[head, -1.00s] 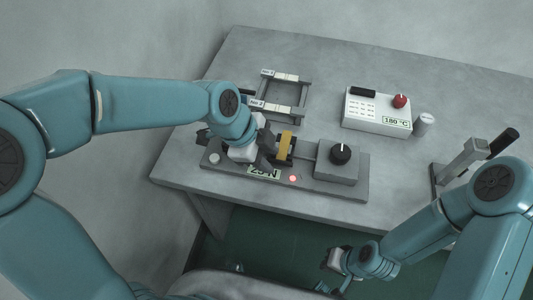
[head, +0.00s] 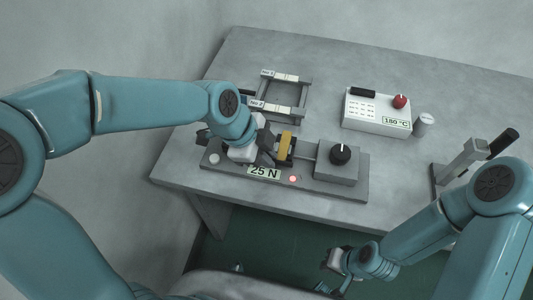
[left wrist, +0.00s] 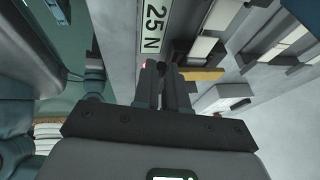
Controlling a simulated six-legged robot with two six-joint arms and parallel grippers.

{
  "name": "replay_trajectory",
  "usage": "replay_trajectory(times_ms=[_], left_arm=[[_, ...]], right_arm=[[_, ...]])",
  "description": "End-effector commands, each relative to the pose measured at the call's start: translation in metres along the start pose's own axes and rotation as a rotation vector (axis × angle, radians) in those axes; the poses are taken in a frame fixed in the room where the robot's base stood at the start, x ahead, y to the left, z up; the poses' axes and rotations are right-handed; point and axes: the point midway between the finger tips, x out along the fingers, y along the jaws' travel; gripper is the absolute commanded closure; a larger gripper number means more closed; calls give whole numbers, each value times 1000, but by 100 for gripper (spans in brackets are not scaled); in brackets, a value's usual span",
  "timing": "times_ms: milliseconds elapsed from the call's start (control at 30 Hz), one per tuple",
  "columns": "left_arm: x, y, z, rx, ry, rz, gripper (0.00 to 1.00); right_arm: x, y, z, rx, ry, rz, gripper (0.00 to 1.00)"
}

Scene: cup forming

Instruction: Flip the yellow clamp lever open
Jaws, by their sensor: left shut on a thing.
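The yellow clamp lever (head: 285,144) stands on the grey fixture base (head: 215,171), between my left gripper and a grey block with a black knob. My left gripper (head: 273,150) is at the lever's left side. In the left wrist view its two fingers (left wrist: 161,76) are nearly together, with a small dark part between the tips. The yellow piece (left wrist: 203,75) shows just right of the tips; the exact contact is partly hidden. My right gripper (head: 333,262) hangs low, apart from the table, too small to tell its opening.
The block with the black knob (head: 337,172) is right of the lever. A "25 N" label (head: 264,173) and a red light (head: 293,179) are at the base's front.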

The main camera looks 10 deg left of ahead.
Motion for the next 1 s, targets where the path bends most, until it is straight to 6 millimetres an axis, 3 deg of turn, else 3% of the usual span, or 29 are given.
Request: replay_trajectory(times_ms=[733,1000], left_arm=[[0,0,0,0,0,3,100],[-9,-5,-4,-28,-1,65,100]], right_arm=[[0,0,0,0,0,0,100],[-17,-6,0,0,0,0,100]])
